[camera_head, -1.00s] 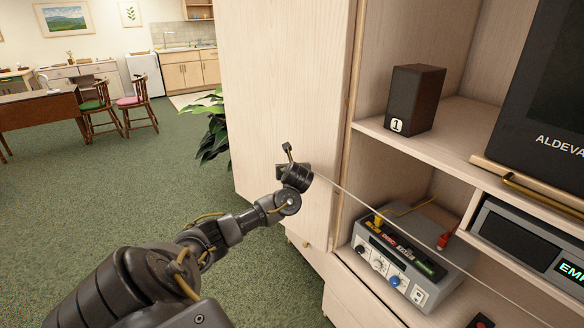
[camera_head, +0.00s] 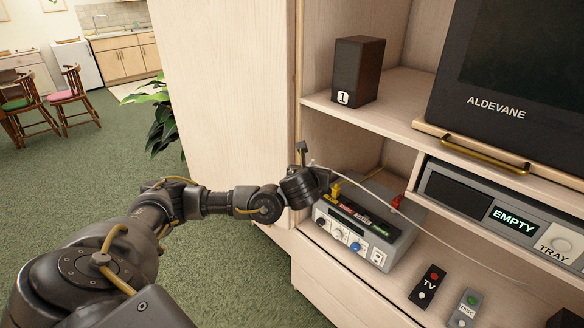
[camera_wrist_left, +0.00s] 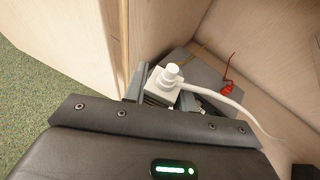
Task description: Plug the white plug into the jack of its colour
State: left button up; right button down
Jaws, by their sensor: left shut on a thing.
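The white plug (camera_wrist_left: 168,84) is held between the fingers of my left gripper (camera_wrist_left: 160,90) in the left wrist view. Its white cord (camera_head: 405,208) runs from the gripper to the right across the shelf opening in the head view. There, my left gripper (camera_head: 326,178) is just above and in front of the back left of a grey box, apart from it as far as I can tell. The grey box (camera_head: 402,240) has a dark top strip with coloured labels and several round fittings on its front. I cannot tell which is the white jack. My right gripper is out of view.
A yellow plug (camera_head: 335,190) and a red plug (camera_head: 397,201) are at the box. The cabinet side panel (camera_head: 235,110) is left of the gripper. A speaker (camera_head: 360,70) stands on the shelf above. Two remotes (camera_head: 428,286) (camera_head: 465,308) lie to the right.

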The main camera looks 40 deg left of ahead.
pick_arm(q)
jog(key=s+d+r+m+h, duration=0.2)
jog(key=d+r, duration=0.3)
jog(key=d, duration=0.3)
jog(key=s+d+r+m+t+h, duration=0.1)
jog(key=s+d+r+m+h, duration=0.1)
jog(key=s+d+r, duration=0.3)
jog(key=d+h, duration=0.1)
jog(key=d, duration=0.2)
jog(key=shift+d+m+h, duration=0.25)
jog(key=shift+m+h, duration=0.05)
jog(key=shift+m, duration=0.1)
